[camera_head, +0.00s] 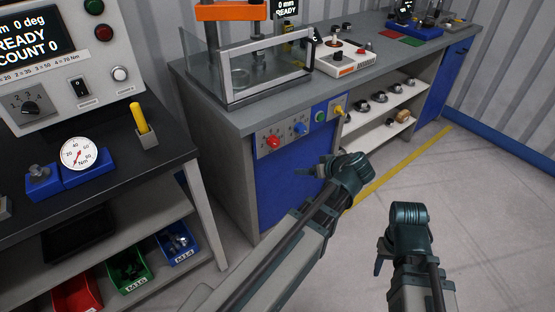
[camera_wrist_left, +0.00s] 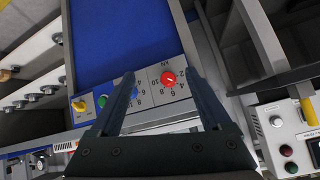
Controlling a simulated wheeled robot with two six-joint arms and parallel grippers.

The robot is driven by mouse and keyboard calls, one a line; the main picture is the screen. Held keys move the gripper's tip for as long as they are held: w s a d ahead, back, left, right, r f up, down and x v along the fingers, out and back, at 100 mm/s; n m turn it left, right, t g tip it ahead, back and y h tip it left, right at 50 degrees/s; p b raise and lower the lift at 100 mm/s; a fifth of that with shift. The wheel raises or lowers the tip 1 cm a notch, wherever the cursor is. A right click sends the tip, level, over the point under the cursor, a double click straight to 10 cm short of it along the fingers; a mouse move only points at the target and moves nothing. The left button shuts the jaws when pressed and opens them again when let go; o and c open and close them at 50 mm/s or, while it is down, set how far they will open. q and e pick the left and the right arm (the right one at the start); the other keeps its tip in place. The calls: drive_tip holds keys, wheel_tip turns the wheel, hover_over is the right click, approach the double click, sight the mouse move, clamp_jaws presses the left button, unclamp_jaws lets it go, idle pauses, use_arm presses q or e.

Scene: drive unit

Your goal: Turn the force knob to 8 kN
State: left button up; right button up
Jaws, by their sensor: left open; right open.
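A red knob (camera_head: 272,142) and a blue knob (camera_head: 299,129) sit on the grey front panel (camera_head: 262,152) of the middle bench, each beside a printed number scale. In the left wrist view the red knob (camera_wrist_left: 168,79) appears between the fingertips of my open, empty left gripper (camera_wrist_left: 164,76), and the blue knob (camera_wrist_left: 133,93) is partly covered by a finger. In the head view my left gripper (camera_head: 308,171) is right of and below the red knob, apart from it. My right gripper (camera_head: 379,264) is empty over the floor.
A green button (camera_head: 320,116) and a yellow lever (camera_head: 338,110) share the panel. A clear-walled press guard (camera_head: 265,68) stands above on the bench. The left bench carries a dial gauge (camera_head: 79,154) and a yellow-handled tool (camera_head: 140,118). The floor at right is clear.

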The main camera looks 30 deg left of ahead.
sight(276, 143)
use_arm(q)
drive_tip(key=w+a+f+n+y+b, duration=0.1)
drive_tip(key=w+a+b, duration=0.2)
drive_tip(key=a, duration=0.2)
drive_tip(key=w+a+f+n+t+y+b, duration=0.1)
drive_tip(key=w+a+f+n+b, duration=0.1)
drive_tip(key=a, duration=0.4)
drive_tip(key=w+a+f+n+y+b, duration=0.1)
drive_tip(key=w+a+n+b, duration=0.1)
drive_tip(key=w+a+b, duration=0.2)
drive_tip(key=shift+w+a+f+t, duration=0.2)
drive_tip(key=shift+w+a, duration=0.2)
drive_tip(key=shift+a, duration=0.25)
drive_tip(key=shift+w+a+f+t, duration=0.2)
drive_tip(key=shift+w+a, duration=0.15)
drive_tip(key=shift+a, duration=0.25)
drive_tip(key=shift+w+a+f, duration=0.2)
drive_tip(key=shift+a, duration=0.35)
use_arm(e)
wheel_tip(276, 143, down, 12)
drive_tip(key=shift+r, duration=0.25)
use_arm(q)
clamp_jaws()
